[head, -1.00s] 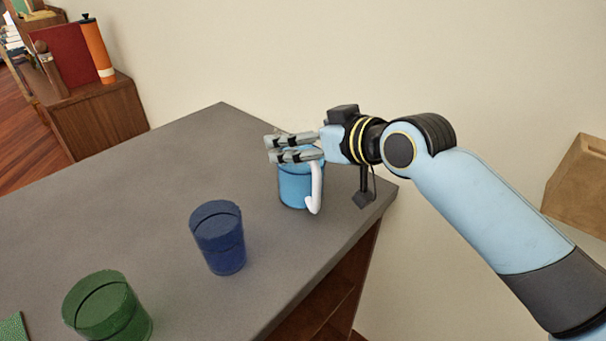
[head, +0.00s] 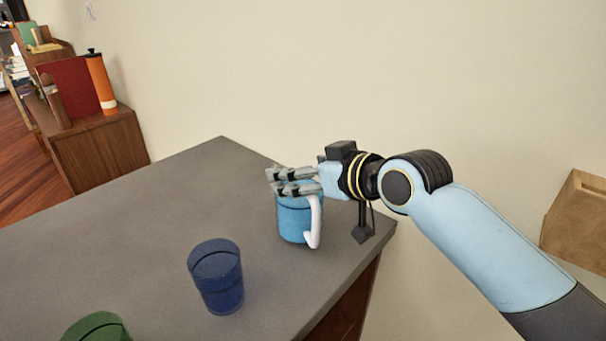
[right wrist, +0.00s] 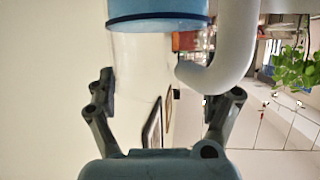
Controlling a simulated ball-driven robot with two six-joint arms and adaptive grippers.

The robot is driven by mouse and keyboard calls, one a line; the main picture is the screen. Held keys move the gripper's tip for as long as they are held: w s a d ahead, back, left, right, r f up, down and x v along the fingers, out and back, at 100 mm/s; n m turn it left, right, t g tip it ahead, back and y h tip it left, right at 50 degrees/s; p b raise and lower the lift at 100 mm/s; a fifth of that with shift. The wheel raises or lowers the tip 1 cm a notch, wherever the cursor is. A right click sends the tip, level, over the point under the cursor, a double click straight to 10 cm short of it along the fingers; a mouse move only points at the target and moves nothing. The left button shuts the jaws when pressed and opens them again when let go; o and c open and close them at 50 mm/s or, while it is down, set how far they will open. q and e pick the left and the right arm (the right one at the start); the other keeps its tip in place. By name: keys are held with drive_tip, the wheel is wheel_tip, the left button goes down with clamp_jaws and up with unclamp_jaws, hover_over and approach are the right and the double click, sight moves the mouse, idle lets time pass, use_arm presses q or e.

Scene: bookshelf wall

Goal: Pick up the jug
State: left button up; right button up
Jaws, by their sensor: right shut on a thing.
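The jug (head: 294,224) is light blue with a white curved handle (head: 314,222) and stands upright near the table's right corner. My right gripper (head: 292,181) reaches in from the right and is shut on the jug's upper part. In the right wrist view, the jug's blue body (right wrist: 158,10) and white handle (right wrist: 228,60) show at the top. A clear part of the jug (right wrist: 150,60) lies between the two fingers (right wrist: 162,95). The fingers hide some of the rim in the head view. My left gripper is not in view.
A dark blue cup (head: 217,278) stands on the grey table (head: 140,235) to the jug's lower left, and a green cup (head: 97,328) is cut off at the bottom. The wall (head: 350,70) is close behind. A wooden cabinet (head: 100,152) stands at the far left.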

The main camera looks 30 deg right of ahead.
drive_tip(key=s+d+r+p, duration=0.6)
drive_tip(key=d+r+p, duration=0.3)
drive_tip(key=r+p, duration=0.1)
drive_tip(key=shift+s+d+r, duration=0.15)
drive_tip(key=shift+s+r, duration=0.15)
drive_tip(key=shift+s, duration=0.1)
idle(0.4)
drive_tip(key=shift+s, duration=0.1)
idle(0.9)
